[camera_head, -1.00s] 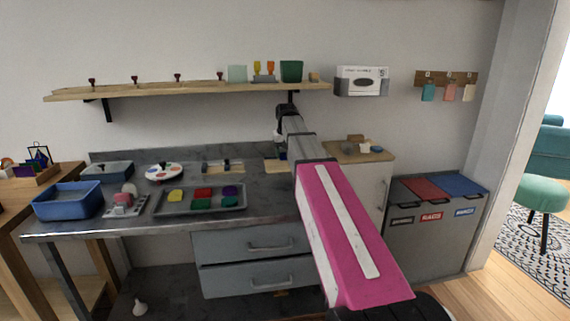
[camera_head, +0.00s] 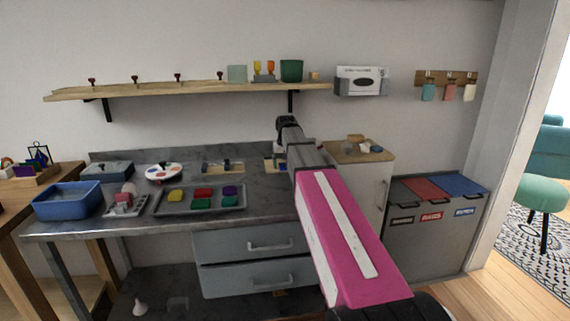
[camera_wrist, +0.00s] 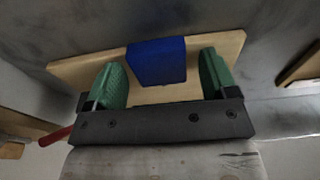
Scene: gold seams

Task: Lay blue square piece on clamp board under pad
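The blue square piece (camera_wrist: 157,62) lies on a pale wooden board (camera_wrist: 85,70) in the wrist view, near the board's far edge. My gripper (camera_wrist: 162,82) is open, with its two green fingers on either side of the blue piece. A gap shows between the piece and each finger. In the head view, my gripper (camera_head: 281,150) is over a small wooden board (camera_head: 273,170) at the back right of the counter, and my arm hides part of it. No pad can be made out clearly over the blue piece.
Another board with dark fittings (camera_head: 222,167) lies to the left on the counter. A grey tray (camera_head: 180,212) holds several coloured pieces. A blue tub (camera_head: 68,202) stands at far left. A wood-topped cabinet (camera_head: 345,155) stands to the right.

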